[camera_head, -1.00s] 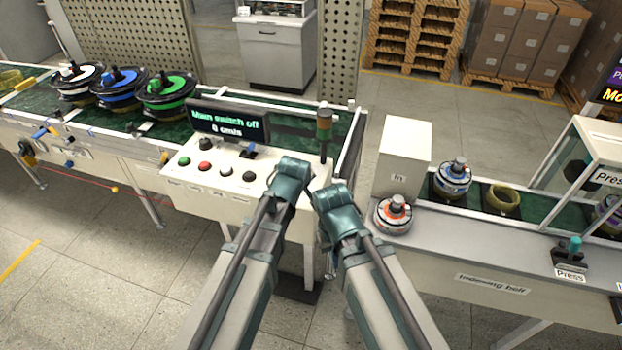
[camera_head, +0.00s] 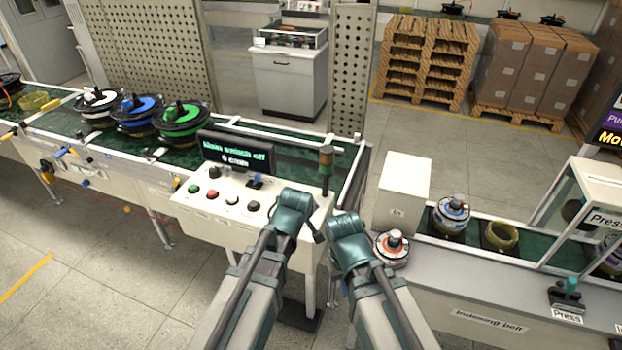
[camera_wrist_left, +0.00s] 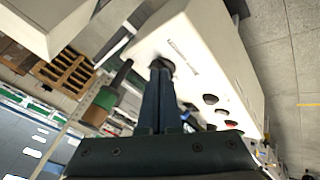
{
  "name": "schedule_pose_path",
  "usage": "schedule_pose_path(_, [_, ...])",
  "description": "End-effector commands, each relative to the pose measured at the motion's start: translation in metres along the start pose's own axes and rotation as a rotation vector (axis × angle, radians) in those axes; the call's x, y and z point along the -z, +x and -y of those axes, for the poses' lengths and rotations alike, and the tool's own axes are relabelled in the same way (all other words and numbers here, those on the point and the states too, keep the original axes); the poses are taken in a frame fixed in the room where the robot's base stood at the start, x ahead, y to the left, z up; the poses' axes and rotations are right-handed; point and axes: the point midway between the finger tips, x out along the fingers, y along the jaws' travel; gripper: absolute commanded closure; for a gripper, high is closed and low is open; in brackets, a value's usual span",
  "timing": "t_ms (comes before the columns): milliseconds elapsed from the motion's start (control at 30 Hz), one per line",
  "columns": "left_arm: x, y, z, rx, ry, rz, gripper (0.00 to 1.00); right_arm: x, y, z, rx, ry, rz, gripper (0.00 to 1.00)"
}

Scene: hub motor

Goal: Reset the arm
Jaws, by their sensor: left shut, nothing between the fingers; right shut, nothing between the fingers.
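My left gripper (camera_head: 295,194) is over the right end of the white control panel (camera_head: 225,228), its fingers mostly hidden behind the wrist in the head view. In the left wrist view its two fingers (camera_wrist_left: 161,68) are shut together with nothing between them, and their tips overlap a dark round part of the panel; I cannot tell if they touch. My right gripper (camera_head: 338,222) is beside it to the right, in front of the gap between the two stations. It is shut and empty, and its fingers are hard to make out.
A signal lamp post (camera_head: 326,165) stands close behind my grippers. On the right are a white box (camera_head: 405,190), an orange-topped motor (camera_head: 392,248) and the indexing belt (camera_head: 480,310).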

Motion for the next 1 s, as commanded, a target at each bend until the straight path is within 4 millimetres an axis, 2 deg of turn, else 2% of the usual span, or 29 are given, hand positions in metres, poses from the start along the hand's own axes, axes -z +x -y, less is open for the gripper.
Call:
schedule_pose_path(167, [-0.007,-0.001,0.005,0.019,0.038,0.018,1.00,0.000,0.001,0.000,0.000,0.000,0.000,1.00])
schedule_pose_path(267, [-0.033,-0.007,0.025,0.087,0.184,0.090,1.00,0.000,0.004,0.000,0.000,0.000,0.000,1.00])
schedule_pose_path(367, [-0.069,-0.019,0.053,0.173,0.409,0.216,1.00,0.000,0.007,0.001,0.000,0.000,0.000,1.00])
schedule_pose_path(500, [-0.111,-0.043,0.091,0.256,0.706,0.412,1.00,0.001,0.011,0.001,0.000,0.000,0.000,1.00])
schedule_pose_path(600, [-0.131,-0.059,0.111,0.284,0.863,0.532,1.00,0.001,0.013,0.001,0.000,0.001,0.000,1.00])
schedule_pose_path(733, [-0.144,-0.072,0.125,0.295,0.980,0.629,1.00,0.001,0.014,0.001,0.000,0.001,0.000,1.00])
schedule_pose_path(1000, [-0.147,-0.076,0.128,0.296,1.013,0.656,1.00,0.001,0.013,0.001,0.000,0.001,0.000,1.00])
